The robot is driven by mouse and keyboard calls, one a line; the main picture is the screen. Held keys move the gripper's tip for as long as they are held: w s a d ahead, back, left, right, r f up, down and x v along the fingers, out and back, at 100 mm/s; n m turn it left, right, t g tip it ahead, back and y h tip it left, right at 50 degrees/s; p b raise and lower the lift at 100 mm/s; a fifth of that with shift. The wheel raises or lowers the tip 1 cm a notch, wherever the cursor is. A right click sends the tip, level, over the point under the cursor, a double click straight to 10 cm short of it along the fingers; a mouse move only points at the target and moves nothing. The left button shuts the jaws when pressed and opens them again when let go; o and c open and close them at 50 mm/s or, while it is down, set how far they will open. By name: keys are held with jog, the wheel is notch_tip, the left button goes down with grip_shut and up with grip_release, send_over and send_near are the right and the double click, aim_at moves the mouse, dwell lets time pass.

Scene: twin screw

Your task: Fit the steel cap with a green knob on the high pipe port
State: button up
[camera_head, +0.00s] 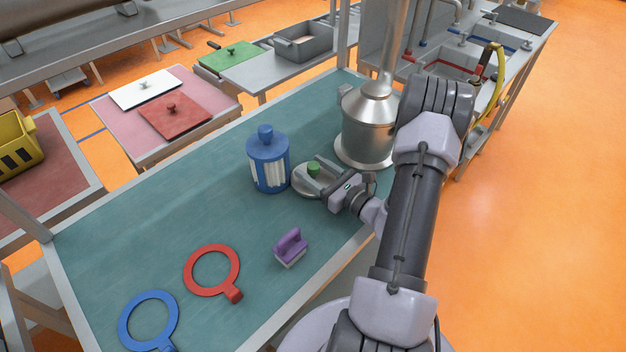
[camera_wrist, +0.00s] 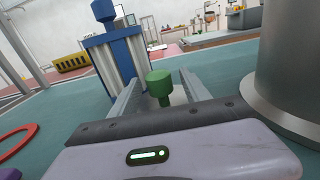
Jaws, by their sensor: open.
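The steel cap (camera_head: 306,186) lies on the green worktop, and its green knob (camera_head: 314,169) points up. The knob also shows in the wrist view (camera_wrist: 159,87), between the two fingers. My gripper (camera_head: 316,174) is low over the cap with its fingers open on either side of the knob. In the wrist view my gripper (camera_wrist: 158,90) shows a gap between each finger and the knob. A steel vessel (camera_head: 366,128) with a vertical pipe stands just behind the cap. Its side stub (camera_head: 345,91) may be the high port; its opening is not clear.
A blue canister (camera_head: 267,160) stands close left of the cap. A purple-handled brush (camera_head: 291,247), a red ring (camera_head: 212,270) and a blue ring (camera_head: 149,320) lie nearer the front. The worktop's left middle is clear.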

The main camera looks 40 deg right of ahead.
aim_at(316, 166)
grip_shut()
jog(key=shift+r, duration=0.1)
dwell(0.4)
jog(key=shift+r, duration=0.3)
jog(key=r+p, duration=0.2)
jog(key=r, duration=0.1)
jog(key=shift+s+d, duration=0.1)
jog(key=shift+s, duration=0.25)
jog(key=s+r+p, duration=0.1)
jog(key=s+p, duration=0.1)
jog(key=s, duration=1.3)
jog(key=shift+s, duration=0.15)
